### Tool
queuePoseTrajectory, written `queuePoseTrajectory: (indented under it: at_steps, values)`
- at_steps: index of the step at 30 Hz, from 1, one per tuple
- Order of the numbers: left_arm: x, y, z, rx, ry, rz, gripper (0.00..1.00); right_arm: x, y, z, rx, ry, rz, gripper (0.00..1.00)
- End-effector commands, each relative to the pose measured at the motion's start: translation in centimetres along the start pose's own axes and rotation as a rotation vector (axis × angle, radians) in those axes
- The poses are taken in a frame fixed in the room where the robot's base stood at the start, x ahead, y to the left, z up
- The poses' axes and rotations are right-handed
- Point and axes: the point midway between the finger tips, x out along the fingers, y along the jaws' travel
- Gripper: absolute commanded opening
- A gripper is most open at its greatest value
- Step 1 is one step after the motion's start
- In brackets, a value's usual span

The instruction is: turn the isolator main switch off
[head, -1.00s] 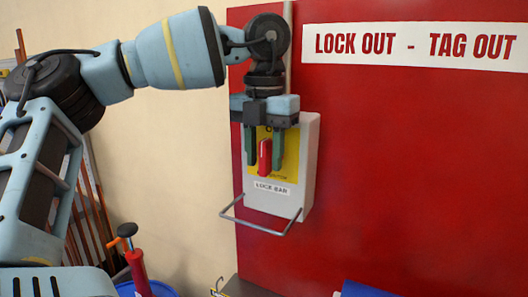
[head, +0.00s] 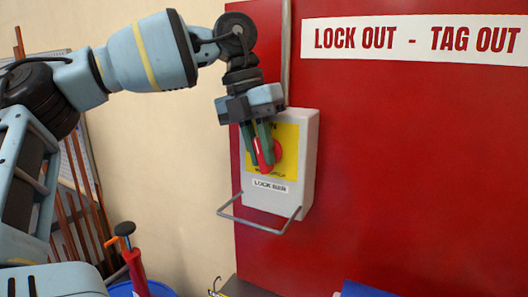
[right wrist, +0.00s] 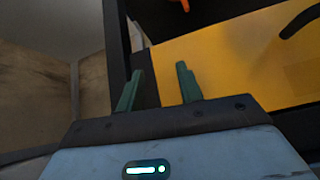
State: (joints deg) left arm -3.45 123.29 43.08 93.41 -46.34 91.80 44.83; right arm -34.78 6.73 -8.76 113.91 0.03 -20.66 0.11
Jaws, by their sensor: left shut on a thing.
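The isolator main switch (head: 308,165) is a pale grey box with a yellow plate on the red board. Its red rotary handle (head: 277,152) is partly hidden by my left gripper (head: 262,150). The gripper points down in front of the box, and its green fingers are shut on the red handle. The handle and fingers lean, with their tops to the left. The wording on the plate around the handle is mostly covered. My right gripper (right wrist: 157,85) shows in the right wrist view, its two green fingers apart with nothing between them.
A grey wire lock bar (head: 258,225) juts out below the "LOCK BAR" label. A white "LOCK OUT - TAG OUT" sign (head: 415,38) is at upper right. A red-handled tool (head: 135,270) stands at lower left. A yellow panel (right wrist: 230,65) lies beyond my right gripper.

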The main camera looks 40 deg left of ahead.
Motion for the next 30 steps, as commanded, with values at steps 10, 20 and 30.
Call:
queuePoseTrajectory:
  at_steps: [10, 20, 30]
  values:
    - [0.1, 0.5, 0.1, -0.003, -0.002, -0.337, 0.0, 0.5, -0.3, 0.9, 0.014, -0.012, -0.002, 0.36]
    - [0.3, 0.8, 0.1, -0.002, -0.002, -0.651, 0.0, 1.1, -0.4, 1.5, 0.015, -0.021, -0.004, 0.36]
    - [0.6, 1.0, 0.1, -0.002, 0.0, -0.968, 0.0, 1.6, -0.5, 2.9, 0.016, -0.042, -0.006, 0.36]
